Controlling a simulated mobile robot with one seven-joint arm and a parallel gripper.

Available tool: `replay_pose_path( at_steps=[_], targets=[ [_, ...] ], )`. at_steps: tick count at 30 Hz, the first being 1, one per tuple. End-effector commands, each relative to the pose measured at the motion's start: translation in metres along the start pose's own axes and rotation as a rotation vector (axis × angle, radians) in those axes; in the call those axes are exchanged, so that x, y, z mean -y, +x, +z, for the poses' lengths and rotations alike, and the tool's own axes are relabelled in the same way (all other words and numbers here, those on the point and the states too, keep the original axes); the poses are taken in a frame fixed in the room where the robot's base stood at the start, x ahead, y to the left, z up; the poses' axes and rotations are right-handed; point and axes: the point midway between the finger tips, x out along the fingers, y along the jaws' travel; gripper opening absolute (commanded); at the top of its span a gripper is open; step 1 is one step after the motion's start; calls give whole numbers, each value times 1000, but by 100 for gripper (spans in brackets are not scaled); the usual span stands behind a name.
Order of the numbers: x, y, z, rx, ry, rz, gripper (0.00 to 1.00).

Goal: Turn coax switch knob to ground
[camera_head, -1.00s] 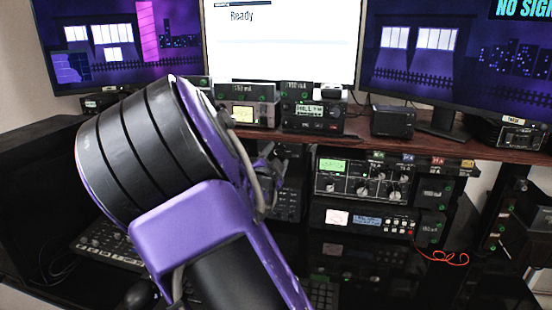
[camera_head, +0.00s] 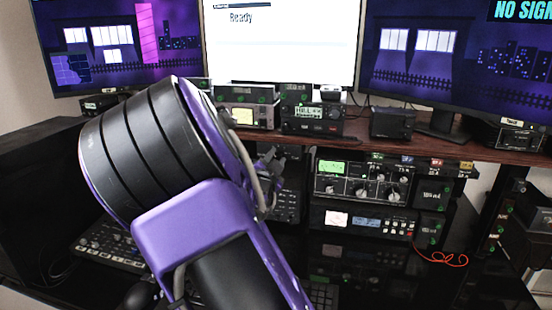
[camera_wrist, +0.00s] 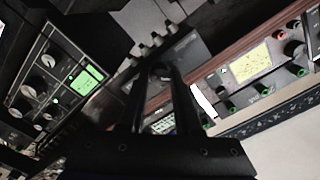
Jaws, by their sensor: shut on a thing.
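My gripper (camera_wrist: 160,72) reaches up the middle of the wrist view, its two dark fingers converging at the tips. The tips are against the front of a dark grey box (camera_wrist: 190,52), which appears to be the coax switch. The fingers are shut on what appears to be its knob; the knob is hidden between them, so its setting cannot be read. In the head view my gripper (camera_head: 268,165) shows small beyond my purple and black arm, just below the shelf edge. The arm hides part of that area.
A tuner with a green display and several knobs (camera_head: 362,182) stands right of my gripper, above another radio unit (camera_head: 365,222). The wooden shelf (camera_head: 450,150) carries small radios (camera_head: 312,118) above. Free room around the gripper is narrow.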

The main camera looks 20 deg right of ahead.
Motion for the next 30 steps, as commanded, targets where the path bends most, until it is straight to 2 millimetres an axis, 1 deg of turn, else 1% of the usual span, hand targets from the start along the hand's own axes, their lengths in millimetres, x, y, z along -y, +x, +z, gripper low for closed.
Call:
replay_pose_path(
  at_steps=[18,24,30],
  targets=[
    [2,0,0,2,-463,-1,0],
    [2,0,1,3,-559,-1,0],
    [1,0,1,2,-609,-1,0]
  ],
)
